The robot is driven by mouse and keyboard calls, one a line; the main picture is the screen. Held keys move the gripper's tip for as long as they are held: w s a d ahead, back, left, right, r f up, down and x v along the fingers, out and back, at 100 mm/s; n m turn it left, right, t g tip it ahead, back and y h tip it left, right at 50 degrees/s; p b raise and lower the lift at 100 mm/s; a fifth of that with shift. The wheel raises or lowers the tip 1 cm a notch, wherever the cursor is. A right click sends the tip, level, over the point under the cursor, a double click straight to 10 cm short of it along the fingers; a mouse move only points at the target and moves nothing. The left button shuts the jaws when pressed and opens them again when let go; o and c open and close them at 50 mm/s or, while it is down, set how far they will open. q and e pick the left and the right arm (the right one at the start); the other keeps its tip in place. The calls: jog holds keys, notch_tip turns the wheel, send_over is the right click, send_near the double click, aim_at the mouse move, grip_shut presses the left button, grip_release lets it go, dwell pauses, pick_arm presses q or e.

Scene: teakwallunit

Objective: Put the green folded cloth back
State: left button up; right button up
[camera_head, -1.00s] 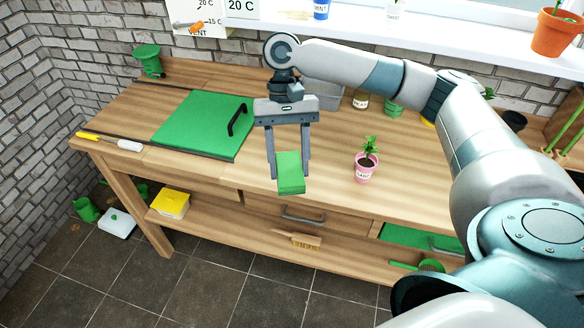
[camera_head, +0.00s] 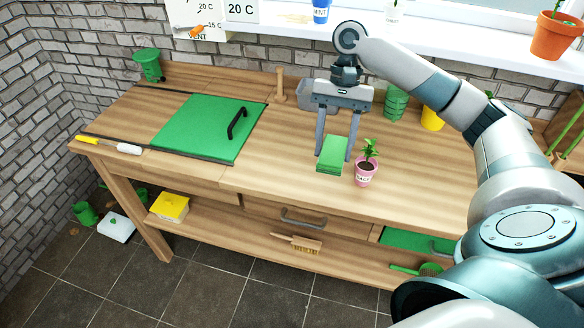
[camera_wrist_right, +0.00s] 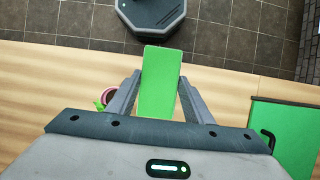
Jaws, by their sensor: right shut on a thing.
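The green folded cloth (camera_head: 331,155) is a flat green block between the fingers of my right gripper (camera_head: 334,152), which is shut on it. It hangs over the wooden bench top, just left of a pink pot. In the right wrist view the cloth (camera_wrist_right: 160,82) reaches out past the fingertips of the right gripper (camera_wrist_right: 160,92). The gap between the cloth and the bench top is hard to judge. My left gripper is in neither view.
The pink pot (camera_head: 366,172) with a seedling stands close beside the cloth. A green panel with a black handle (camera_head: 207,127) lies on the bench's left. A wooden peg (camera_head: 279,86) stands at the back. A brush (camera_head: 296,243) is on the lower shelf. The front middle bench top is clear.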

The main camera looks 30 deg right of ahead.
jog(key=w+a+f+p, duration=0.1)
jog(key=w+f, duration=0.1)
jog(key=w, duration=0.1)
jog(key=w+a+f, duration=0.2)
jog(key=w, duration=0.2)
jog(key=w+a+f+p, duration=0.1)
jog(key=w+f, duration=0.2)
jog(key=shift+w+a+p, duration=0.25)
jog(key=shift+w+p, duration=0.05)
jog(key=shift+w, duration=0.1)
jog(key=shift+f, duration=0.1)
jog(key=shift+f+p, duration=0.65)
jog(key=shift+f, duration=1.25)
jog(key=o, duration=1)
jog(key=shift+f, duration=0.1)
